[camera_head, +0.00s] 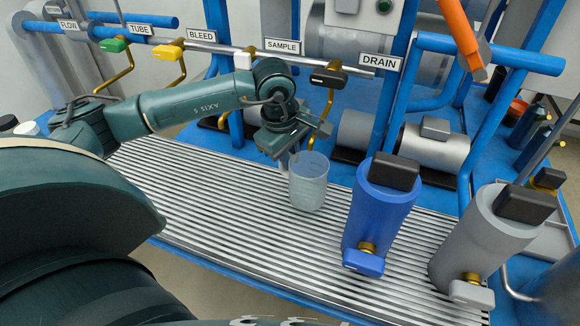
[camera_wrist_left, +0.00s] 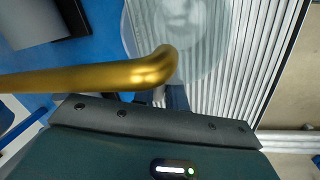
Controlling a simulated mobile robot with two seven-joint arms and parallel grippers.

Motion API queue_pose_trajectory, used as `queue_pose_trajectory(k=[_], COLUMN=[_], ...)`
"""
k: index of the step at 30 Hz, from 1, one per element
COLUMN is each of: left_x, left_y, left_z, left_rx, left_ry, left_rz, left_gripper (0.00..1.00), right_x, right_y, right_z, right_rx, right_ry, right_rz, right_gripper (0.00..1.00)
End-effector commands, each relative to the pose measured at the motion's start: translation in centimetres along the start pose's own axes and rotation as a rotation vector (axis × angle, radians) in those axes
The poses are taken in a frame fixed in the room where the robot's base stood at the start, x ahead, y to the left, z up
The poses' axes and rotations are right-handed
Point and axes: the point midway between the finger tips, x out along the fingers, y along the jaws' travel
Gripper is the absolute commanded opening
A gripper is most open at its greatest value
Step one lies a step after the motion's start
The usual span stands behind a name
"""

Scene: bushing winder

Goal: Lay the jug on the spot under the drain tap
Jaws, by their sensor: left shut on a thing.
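The translucent jug (camera_head: 309,187) is upright on or just above the slatted metal grate (camera_head: 215,195); the gap cannot be judged. My left gripper (camera_head: 288,160) is shut on the jug at its left, near the rim. The drain tap has a black handle (camera_head: 328,78), and its brass spout comes down behind the jug and gripper. In the left wrist view the brass spout (camera_wrist_left: 110,76) crosses close to the camera, its bent end over part of the jug (camera_wrist_left: 180,35). The fingertips are mostly hidden there. The spot itself cannot be made out. My right gripper is not in view.
A blue cylinder (camera_head: 378,215) and a grey cylinder (camera_head: 478,245) stand right of the jug. Green, yellow and white tap handles line the pipe to the left of the DRAIN label (camera_head: 380,63). An orange bar (camera_head: 460,38) hangs at upper right. The grate's left part is clear.

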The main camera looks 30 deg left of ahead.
Motion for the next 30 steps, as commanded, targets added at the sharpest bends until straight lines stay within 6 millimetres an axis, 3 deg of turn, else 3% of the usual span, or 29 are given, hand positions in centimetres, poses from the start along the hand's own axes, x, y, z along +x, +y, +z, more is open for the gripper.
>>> queue_pose_trajectory(k=[7,18,19,26,30], left_x=[3.2,3.6,3.5,3.4,3.4], left_y=[-0.8,-0.8,-0.8,-0.8,-0.8], left_z=[0.1,0.1,0.1,0.0,0.0], left_rx=[0.0,0.0,0.0,0.0,0.0], left_ry=[-0.001,-0.001,0.0,0.0,0.0], left_rz=[-0.003,-0.001,-0.001,-0.001,-0.001], left_gripper=[0.0,0.0,0.15,0.34,0.35], right_x=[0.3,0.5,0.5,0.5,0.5], right_y=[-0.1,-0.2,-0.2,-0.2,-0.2], right_z=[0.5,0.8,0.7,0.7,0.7], right_rx=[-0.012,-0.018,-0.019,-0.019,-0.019], right_ry=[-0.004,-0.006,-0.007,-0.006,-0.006], right_rz=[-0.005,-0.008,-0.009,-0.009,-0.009], right_gripper=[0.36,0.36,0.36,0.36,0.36])
